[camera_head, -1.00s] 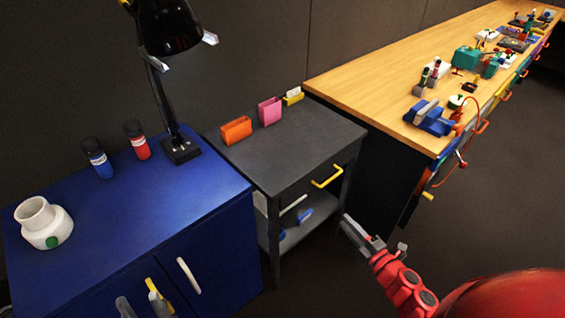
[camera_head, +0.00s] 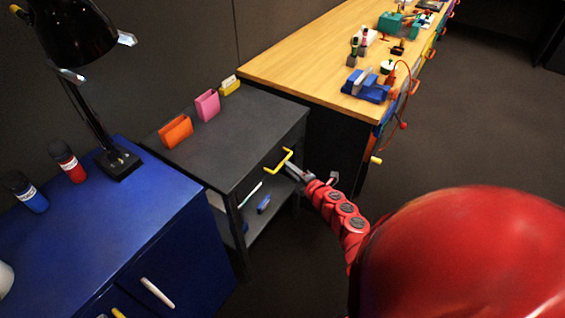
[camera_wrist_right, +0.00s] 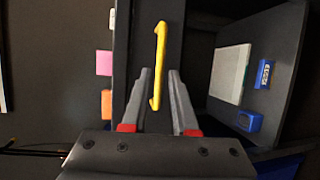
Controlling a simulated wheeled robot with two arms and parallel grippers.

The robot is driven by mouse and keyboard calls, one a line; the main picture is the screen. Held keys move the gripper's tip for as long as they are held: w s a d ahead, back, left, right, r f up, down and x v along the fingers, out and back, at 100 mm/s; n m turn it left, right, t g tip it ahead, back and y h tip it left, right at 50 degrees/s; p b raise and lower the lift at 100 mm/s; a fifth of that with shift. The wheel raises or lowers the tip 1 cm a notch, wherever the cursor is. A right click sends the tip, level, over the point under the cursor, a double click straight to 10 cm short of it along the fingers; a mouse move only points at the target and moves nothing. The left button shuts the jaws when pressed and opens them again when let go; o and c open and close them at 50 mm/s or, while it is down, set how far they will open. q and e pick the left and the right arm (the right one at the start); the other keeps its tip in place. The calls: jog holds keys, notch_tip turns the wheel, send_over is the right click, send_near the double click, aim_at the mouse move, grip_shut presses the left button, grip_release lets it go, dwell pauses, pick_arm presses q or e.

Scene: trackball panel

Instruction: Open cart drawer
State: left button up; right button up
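The dark grey cart (camera_head: 232,128) stands between the blue cabinet and the wooden bench. Its drawer (camera_head: 259,178) looks closed, with a yellow bar handle (camera_head: 279,160) on the front. In the right wrist view the handle (camera_wrist_right: 158,65) lies lengthwise in line with the gap between my fingers. My right gripper (camera_head: 292,172) is at the handle in the head view. It is open in the wrist view (camera_wrist_right: 161,75), with a finger on each side of the handle and no clear contact. How deep the handle sits between them is unclear. My left gripper is not seen.
Orange (camera_head: 176,131), pink (camera_head: 207,105) and yellow (camera_head: 229,87) holders stand on the cart top. Its lower shelf (camera_head: 268,222) holds small items. The blue cabinet (camera_head: 150,210) is close on the left, the wooden bench (camera_head: 310,62) on the right. Floor in front is partly free.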

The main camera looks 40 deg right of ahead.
aim_at(282, 163)
jog(key=shift+w+a+f, duration=0.1)
jog(key=shift+w+f, duration=0.15)
jog(key=shift+w, duration=0.95)
jog(key=shift+w+f, duration=0.2)
jog(key=shift+w, duration=1)
grip_shut()
